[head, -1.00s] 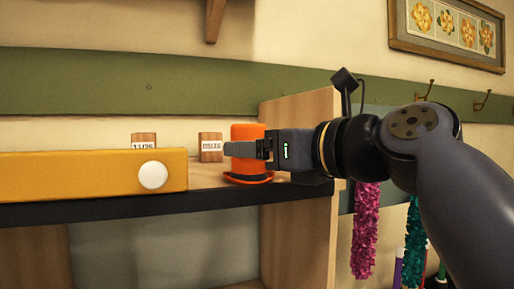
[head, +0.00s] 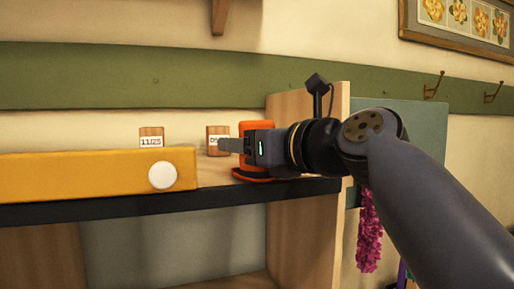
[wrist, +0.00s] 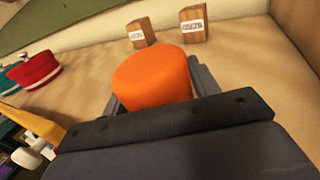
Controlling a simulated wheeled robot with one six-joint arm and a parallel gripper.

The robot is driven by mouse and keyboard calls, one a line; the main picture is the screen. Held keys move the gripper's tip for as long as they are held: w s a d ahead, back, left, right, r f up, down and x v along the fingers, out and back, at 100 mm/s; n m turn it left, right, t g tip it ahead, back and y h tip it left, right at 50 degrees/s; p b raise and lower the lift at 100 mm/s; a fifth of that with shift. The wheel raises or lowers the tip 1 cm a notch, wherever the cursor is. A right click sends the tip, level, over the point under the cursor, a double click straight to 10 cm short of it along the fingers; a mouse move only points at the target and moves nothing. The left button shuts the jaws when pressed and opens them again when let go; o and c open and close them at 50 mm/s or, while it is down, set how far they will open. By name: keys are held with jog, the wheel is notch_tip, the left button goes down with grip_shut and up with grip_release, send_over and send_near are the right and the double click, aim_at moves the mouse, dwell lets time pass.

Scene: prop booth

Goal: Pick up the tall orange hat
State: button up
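The tall orange hat (head: 258,126) stands upright on the wooden shelf top, its brim resting on the surface near the right side panel. My gripper (head: 236,146) reaches in from the right, level with the crown, with one finger in front of it. In the wrist view the orange crown (wrist: 150,78) sits between the two fingers of my gripper (wrist: 158,90), one on each side. The fingers look open around the crown, with little room at either side. The far finger is hidden in the head view, and the brim is hidden in the wrist view.
Two small labelled wooden blocks (head: 151,138) (head: 217,140) stand behind on the shelf. A yellow front with a white knob (head: 163,175) is at the left. A wooden panel (head: 305,230) bounds the right. Red (wrist: 35,70) and teal hats (wrist: 6,78) show in the wrist view.

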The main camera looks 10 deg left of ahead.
aim_at(249, 122)
jog(key=c, duration=0.5)
jog(key=shift+r, duration=0.15)
jog(key=shift+c, duration=0.2)
jog(key=shift+r, duration=0.6)
notch_tip(249, 122, up, 2)
jog(key=shift+p, duration=0.4)
jog(key=b+v, duration=0.1)
jog(key=v, duration=0.5)
jog(key=b+v, duration=0.1)
jog(key=v, duration=0.5)
jog(key=f+b+v, duration=0.1)
jog(key=v, duration=0.5)
jog(key=shift+b, duration=0.4)
